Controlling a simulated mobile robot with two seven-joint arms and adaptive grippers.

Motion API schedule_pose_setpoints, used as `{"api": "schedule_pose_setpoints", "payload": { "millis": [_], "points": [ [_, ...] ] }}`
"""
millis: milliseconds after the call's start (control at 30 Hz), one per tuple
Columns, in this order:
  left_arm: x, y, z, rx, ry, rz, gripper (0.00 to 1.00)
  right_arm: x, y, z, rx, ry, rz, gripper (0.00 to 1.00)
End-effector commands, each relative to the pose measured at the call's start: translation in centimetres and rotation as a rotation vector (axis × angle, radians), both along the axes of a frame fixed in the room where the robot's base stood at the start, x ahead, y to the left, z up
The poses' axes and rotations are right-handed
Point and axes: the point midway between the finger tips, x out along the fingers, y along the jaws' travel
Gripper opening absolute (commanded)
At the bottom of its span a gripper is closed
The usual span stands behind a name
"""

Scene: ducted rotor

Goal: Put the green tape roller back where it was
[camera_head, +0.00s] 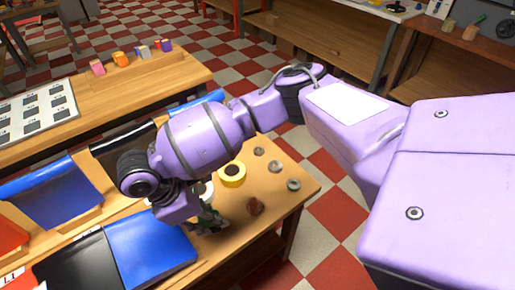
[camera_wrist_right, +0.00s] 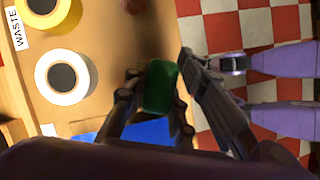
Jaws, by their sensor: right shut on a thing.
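The green tape roller (camera_wrist_right: 160,88) is between the fingers of my right gripper (camera_wrist_right: 158,95) in the right wrist view. The gripper is shut on it, with one finger on each side. In the head view my right gripper (camera_head: 207,220) is at the table's near part, largely hidden by its own wrist, with a little green showing at the fingers. I cannot tell the height of the roller over the table. My left gripper is in neither view.
A yellow roll (camera_head: 232,174) and a white roll (camera_wrist_right: 62,78) lie on the wooden table (camera_head: 277,205), beside a WASTE label (camera_wrist_right: 16,29). Grey rings (camera_head: 274,166) and a brown piece (camera_head: 255,206) lie to the right. A blue bin (camera_head: 150,248) and a black bin (camera_head: 80,270) stand left.

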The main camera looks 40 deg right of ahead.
Motion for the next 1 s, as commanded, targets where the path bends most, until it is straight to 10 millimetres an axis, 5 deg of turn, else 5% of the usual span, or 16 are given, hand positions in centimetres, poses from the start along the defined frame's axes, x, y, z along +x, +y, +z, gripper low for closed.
{"api": "schedule_pose_setpoints", "payload": {
  "millis": [400,800,833,1000],
  "points": [
    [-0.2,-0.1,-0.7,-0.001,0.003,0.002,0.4,0.5,-1.5,-5.3,0.0,0.007,-0.002,0.0],
    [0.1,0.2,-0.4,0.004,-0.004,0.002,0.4,0.7,-1.4,-5.5,0.0,0.003,-0.001,0.0],
    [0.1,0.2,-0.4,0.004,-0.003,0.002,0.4,0.7,-1.4,-5.5,0.001,0.002,0.0,0.28],
    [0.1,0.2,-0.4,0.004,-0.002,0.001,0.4,0.7,-1.4,-5.5,0.0,0.003,-0.001,0.43]
  ]
}}
